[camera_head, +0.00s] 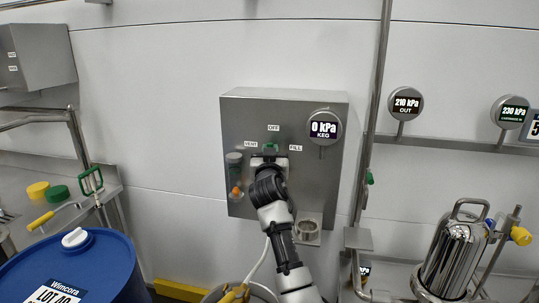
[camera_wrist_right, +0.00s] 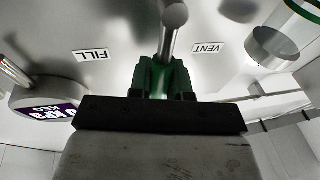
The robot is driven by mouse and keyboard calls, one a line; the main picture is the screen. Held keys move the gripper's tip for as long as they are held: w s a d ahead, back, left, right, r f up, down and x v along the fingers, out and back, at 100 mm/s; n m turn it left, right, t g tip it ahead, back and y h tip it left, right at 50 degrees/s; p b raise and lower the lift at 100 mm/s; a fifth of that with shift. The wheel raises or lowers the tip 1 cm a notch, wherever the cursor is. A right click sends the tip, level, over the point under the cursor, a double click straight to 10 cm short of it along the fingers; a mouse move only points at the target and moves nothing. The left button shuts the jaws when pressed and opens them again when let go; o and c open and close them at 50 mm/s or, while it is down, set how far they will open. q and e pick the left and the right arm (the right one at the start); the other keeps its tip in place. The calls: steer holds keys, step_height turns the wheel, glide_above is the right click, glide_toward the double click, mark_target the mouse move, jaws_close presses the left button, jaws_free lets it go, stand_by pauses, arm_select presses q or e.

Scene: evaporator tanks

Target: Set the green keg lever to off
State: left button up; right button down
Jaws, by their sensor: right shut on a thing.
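The green keg lever (camera_head: 270,147) is on the grey steel panel, just under the OFF label (camera_head: 273,128) in the head view. The VENT label (camera_head: 250,144) is to its left and the FILL label (camera_head: 295,147) to its right. My right gripper (camera_head: 269,161) is at the lever and covers much of it. In the wrist view, which is upside down, my right gripper (camera_wrist_right: 161,92) is shut on the green lever (camera_wrist_right: 160,72), with a metal shaft running between FILL (camera_wrist_right: 92,55) and VENT (camera_wrist_right: 207,48). My left gripper is not in view.
The keg gauge (camera_head: 323,128) reads 0 kPa at the panel's upper right. A sight glass (camera_head: 235,172) is left of the lever. A steel cup (camera_head: 307,227) is mounted low on the panel. A vertical pipe (camera_head: 371,120) runs right of the panel. A blue drum (camera_head: 95,262) stands lower left.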

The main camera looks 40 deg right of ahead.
steer(key=shift+f, duration=0.1)
steer(key=c, duration=1.3)
jaws_free()
steer(key=shift+c, duration=0.2)
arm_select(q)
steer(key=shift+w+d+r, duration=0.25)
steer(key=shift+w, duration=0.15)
arm_select(e)
steer(key=v, duration=1)
steer(key=shift+s+a, duration=0.25)
steer(key=shift+a, duration=0.05)
